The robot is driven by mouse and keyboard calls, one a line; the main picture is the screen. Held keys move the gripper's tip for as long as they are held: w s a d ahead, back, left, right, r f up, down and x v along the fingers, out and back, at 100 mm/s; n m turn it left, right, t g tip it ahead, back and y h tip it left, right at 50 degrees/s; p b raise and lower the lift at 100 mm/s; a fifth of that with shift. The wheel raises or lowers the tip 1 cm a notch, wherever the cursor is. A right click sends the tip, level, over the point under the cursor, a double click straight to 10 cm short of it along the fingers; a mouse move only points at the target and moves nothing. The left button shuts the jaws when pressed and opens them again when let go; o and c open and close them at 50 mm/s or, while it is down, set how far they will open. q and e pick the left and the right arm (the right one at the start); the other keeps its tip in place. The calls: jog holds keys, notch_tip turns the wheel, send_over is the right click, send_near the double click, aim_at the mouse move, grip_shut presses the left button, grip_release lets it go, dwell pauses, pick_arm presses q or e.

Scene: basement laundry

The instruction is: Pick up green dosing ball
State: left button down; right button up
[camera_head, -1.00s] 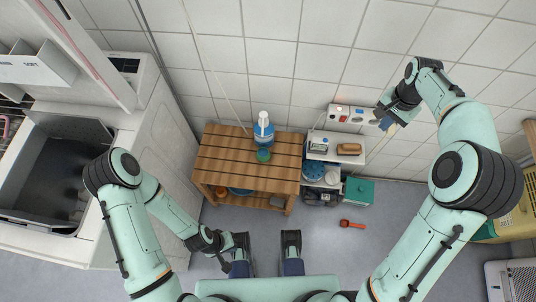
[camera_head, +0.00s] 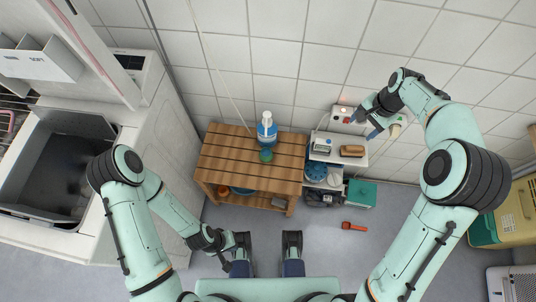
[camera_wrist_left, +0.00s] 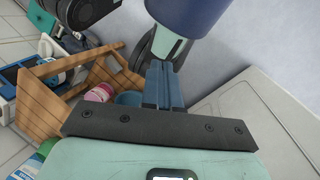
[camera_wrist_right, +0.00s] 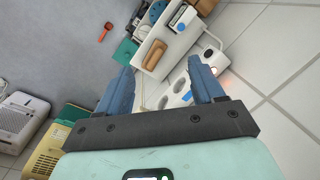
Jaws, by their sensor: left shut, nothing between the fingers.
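The green dosing ball (camera_head: 266,155) sits on the slatted wooden table (camera_head: 228,158), just in front of a blue bottle (camera_head: 266,130). My left gripper (camera_head: 227,265) is low in front of the table, beside my own leg and away from the ball. Its fingers (camera_wrist_left: 166,85) are together and empty in the left wrist view. My right gripper (camera_head: 364,127) is open and empty by the wall, right of the table and above the small white shelf. Its spread fingers also show in the right wrist view (camera_wrist_right: 163,78).
The white shelf (camera_head: 325,157) holds a brown brush-like item (camera_head: 352,151) and a small device (camera_head: 322,146). A wall socket panel (camera_head: 343,112) is behind my right gripper. A teal box (camera_head: 362,194) and red scoop (camera_head: 354,226) are on the floor. A white washer (camera_head: 150,150) stands left.

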jog(key=w+a+f+m+t+y, duration=0.1)
jog(key=a+f, duration=0.3)
jog(key=a, duration=0.3)
jog(key=w+a+f+y, duration=0.1)
jog(key=a+f+y, duration=0.1)
jog(key=a+f, duration=0.35)
jog(key=m+t+b, duration=0.1)
jog(key=m+b, duration=0.1)
jog(key=m, duration=0.2)
send_near(267, 153)
jog(key=x, duration=0.3)
jog(key=b+x, duration=0.1)
jog(key=shift+s+f, duration=0.2)
jog(key=shift+f, duration=0.15)
jog(key=b+x, duration=0.1)
jog(key=x, duration=0.4)
jog(key=shift+w+a+f, duration=0.2)
jog(key=shift+f, duration=0.1)
pick_arm(q)
jog(key=w+a+f+t, duration=0.1)
jog(key=w+a+f, duration=0.1)
jog(key=w+f, duration=0.3)
jog(key=shift+t+y, duration=0.3)
jog(key=shift+t, duration=0.1)
pick_arm(e)
jog(key=c, duration=0.8)
jog(key=shift+r, duration=0.2)
